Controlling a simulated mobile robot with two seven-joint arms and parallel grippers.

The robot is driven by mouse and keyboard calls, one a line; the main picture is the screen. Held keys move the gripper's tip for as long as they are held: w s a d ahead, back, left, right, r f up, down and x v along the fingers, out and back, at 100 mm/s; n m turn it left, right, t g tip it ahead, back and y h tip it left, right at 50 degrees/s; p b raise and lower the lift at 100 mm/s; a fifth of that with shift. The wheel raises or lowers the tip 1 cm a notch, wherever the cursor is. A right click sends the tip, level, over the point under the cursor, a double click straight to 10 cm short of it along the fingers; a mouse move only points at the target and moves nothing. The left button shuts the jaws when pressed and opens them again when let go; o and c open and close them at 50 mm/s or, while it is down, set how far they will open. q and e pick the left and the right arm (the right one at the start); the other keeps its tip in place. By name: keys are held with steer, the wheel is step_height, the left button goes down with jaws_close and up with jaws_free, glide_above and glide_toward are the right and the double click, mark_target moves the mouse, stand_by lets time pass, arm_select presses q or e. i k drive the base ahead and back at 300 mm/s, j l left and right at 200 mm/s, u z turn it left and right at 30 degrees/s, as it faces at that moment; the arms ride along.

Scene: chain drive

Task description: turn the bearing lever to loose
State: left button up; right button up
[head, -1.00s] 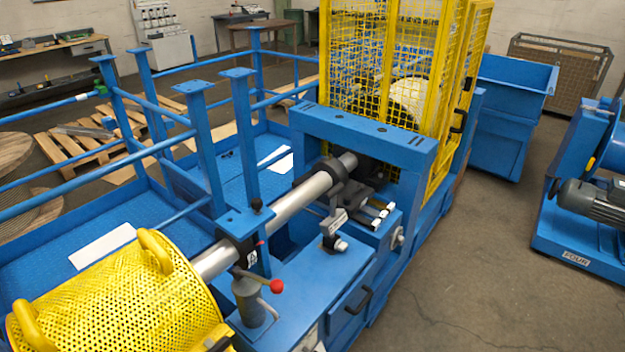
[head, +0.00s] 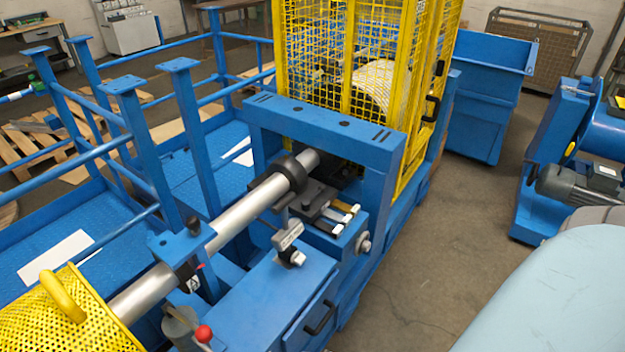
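A blue machine (head: 330,130) carries a long silver shaft (head: 240,215) that runs through a dark round collar (head: 291,172). A lever with a red ball knob (head: 203,334) stands on a grey cylindrical body (head: 180,322) at the bottom edge, partly cut off. A black knob (head: 193,223) stands on the blue bracket over the shaft. I cannot tell which of these is the bearing lever, and no loose marking is readable. Neither gripper is in view.
A yellow mesh cage (head: 345,60) stands behind the shaft; a yellow perforated guard (head: 70,315) covers its near end. Blue railings (head: 135,125) are at left. A motor unit (head: 570,150) stands at right. A pale blue rounded part, likely my arm, fills the lower right. Floor (head: 440,240) right of the machine is clear.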

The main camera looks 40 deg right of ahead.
mark_target(306, 206)
steer(key=i+l, duration=0.1)
steer(key=l, duration=0.5)
steer(key=i+l+u, duration=0.1)
steer(key=l, duration=0.5)
steer(key=i+l, duration=0.1)
steer(key=l, duration=0.5)
steer(key=i+l+u, duration=0.1)
steer(key=l, duration=0.5)
